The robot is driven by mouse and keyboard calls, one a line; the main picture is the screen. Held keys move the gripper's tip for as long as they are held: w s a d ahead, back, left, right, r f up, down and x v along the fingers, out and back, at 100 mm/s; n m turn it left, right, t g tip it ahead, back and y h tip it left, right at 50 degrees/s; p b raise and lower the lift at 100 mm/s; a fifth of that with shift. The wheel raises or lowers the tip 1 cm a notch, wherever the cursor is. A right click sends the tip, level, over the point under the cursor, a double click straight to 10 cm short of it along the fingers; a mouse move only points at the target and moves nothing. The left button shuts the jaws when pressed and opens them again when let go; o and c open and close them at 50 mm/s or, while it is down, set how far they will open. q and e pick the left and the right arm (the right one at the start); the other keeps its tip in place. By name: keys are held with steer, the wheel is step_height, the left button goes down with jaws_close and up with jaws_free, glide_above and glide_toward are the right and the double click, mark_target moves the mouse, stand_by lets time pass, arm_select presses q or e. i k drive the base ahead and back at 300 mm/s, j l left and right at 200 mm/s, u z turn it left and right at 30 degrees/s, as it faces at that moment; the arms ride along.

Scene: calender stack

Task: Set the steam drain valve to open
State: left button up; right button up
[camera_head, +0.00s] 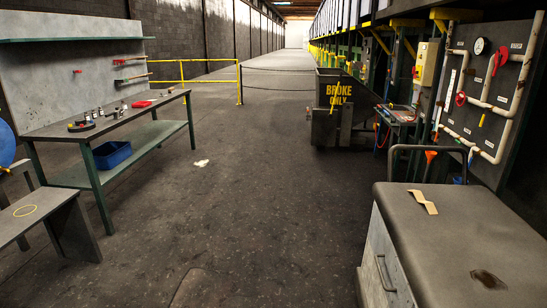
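A grey panel (455,118) with white pipes (489,103) stands on the right side. It bears a round gauge (479,46), a red handwheel (460,99), a red lever-like part (501,58) near the top and a small yellow handle (481,121) lower down. Small white labels sit beside these parts, too small to read. I cannot tell which part is the steam drain valve, or whether it is open or shut. Neither of my grippers is in view.
A grey cabinet (460,225) with a push handle stands before the panel at lower right. A "BROKE ONLY" bin (338,92) stands at centre right. A workbench (110,122) and a low bench (32,215) are at left.

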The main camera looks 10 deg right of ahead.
mark_target(470, 163)
steer(key=i+j+z, duration=0.1)
steer(key=i, duration=0.45)
steer(key=i+j, duration=0.1)
steer(key=i, duration=0.45)
steer(key=i+j+z, duration=0.15)
steer(key=i, duration=0.4)
steer(key=i+z, duration=0.25)
steer(key=i, duration=1.5)
steer(key=i+z, duration=0.4)
steer(key=i+j+z, duration=0.1)
steer(key=i+z, duration=0.25)
steer(key=i+j+z, duration=0.2)
steer(key=i+z, duration=0.2)
steer(key=i+l+z, duration=0.1)
steer(key=i+z, duration=0.15)
steer(key=z, duration=0.2)
steer(key=i+z, duration=0.25)
steer(key=z, duration=0.15)
steer(key=i+z, duration=0.2)
steer(key=z, duration=0.25)
steer(key=i+j+z, duration=0.25)
steer(key=j+z, duration=0.25)
steer(key=i+j+z, duration=0.25)
steer(key=j, duration=0.15)
steer(key=j+z, duration=0.25)
steer(key=k+j, duration=0.05)
steer(key=j, duration=0.05)
